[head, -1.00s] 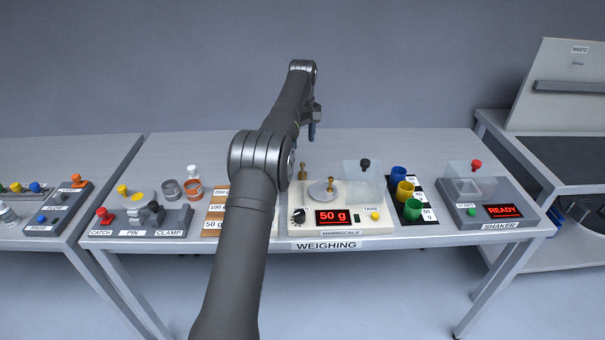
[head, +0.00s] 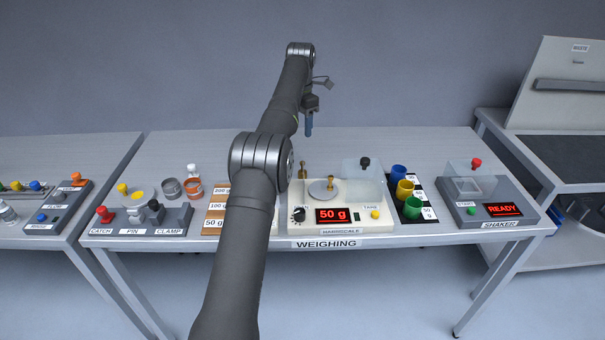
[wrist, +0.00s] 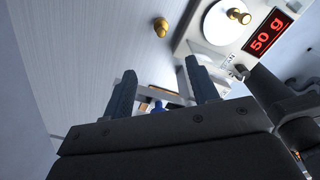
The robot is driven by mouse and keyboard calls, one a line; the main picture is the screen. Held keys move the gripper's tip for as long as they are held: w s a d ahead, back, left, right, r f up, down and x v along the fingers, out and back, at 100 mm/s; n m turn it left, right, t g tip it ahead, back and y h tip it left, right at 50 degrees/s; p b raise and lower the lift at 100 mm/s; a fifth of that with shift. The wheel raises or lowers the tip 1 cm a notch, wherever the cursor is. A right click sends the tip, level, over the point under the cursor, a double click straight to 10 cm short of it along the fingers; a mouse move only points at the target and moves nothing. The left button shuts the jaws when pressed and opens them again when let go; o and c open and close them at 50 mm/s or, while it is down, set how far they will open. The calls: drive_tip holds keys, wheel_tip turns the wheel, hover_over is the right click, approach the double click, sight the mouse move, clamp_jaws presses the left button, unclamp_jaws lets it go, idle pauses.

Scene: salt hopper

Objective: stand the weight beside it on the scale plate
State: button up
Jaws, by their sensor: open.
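A brass weight (head: 330,183) stands on the round scale plate (head: 318,190) of the cream scale (head: 346,218), whose display reads 50 g. A second brass weight (head: 302,170) stands on the table at the scale's back left corner, off the plate. The wrist view shows the weight on the plate (wrist: 236,15) and the second weight (wrist: 161,27) on the bare table beside the scale. My gripper (head: 309,130) is above the table behind the scale, apart from both weights. Its two fingers are spread with nothing between them in the wrist view (wrist: 160,78).
A clear cover (head: 362,177) with a black knob stands at the scale's right. Coloured cups (head: 405,190) are right of it, then the shaker (head: 487,212). A board with gram labels (head: 214,223) lies left, partly behind my arm. The table behind the scale is clear.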

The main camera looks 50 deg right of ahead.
sight(301, 162)
wheel_tip(301, 162, down, 12)
drive_tip(key=shift+s+d+f, duration=0.1)
drive_tip(key=shift+f, duration=1.25)
drive_tip(key=shift+s+f, duration=0.1)
drive_tip(key=shift+f, duration=1.25)
clamp_jaws()
